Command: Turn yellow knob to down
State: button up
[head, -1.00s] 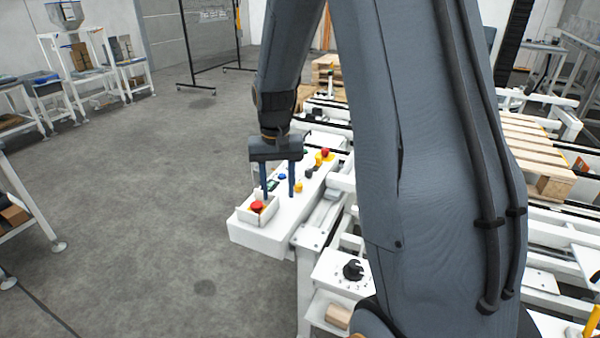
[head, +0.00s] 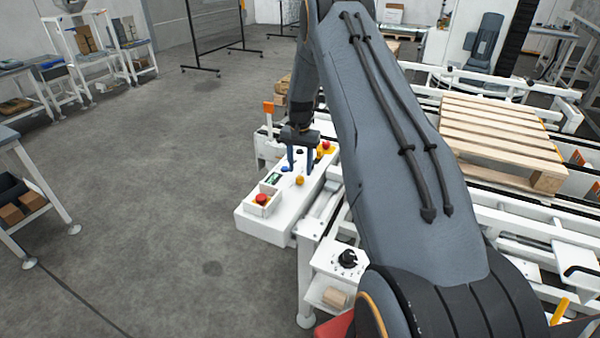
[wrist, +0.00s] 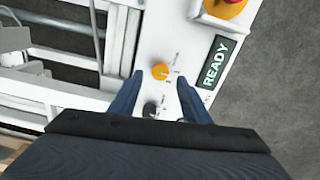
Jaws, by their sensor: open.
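The yellow knob (head: 299,180) is on the white control panel (head: 270,230). In the wrist view the yellow knob (wrist: 160,71) shows round, beside small printed labels that are too small to read. My gripper (head: 299,166) is open over the panel, on the far side of the knob in the head view. In the wrist view my gripper's (wrist: 160,76) two blue fingers stand apart, with the knob in line with the gap between their tips. I see no contact. A black knob (wrist: 150,109) lies between the fingers, closer to the palm.
A READY display (wrist: 215,62) and a red button on the panel's raised box (head: 261,199) are near the knob. More red and yellow controls (head: 323,149) stand at the panel's far end. A separate black dial (head: 347,258) is nearer. Open floor lies left; a conveyor with a pallet (head: 500,140) lies right.

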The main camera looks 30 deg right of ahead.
aim_at(300, 177)
jog(key=shift+f+p, duration=0.5)
jog(key=shift+f, duration=1.4)
jog(key=c, duration=1)
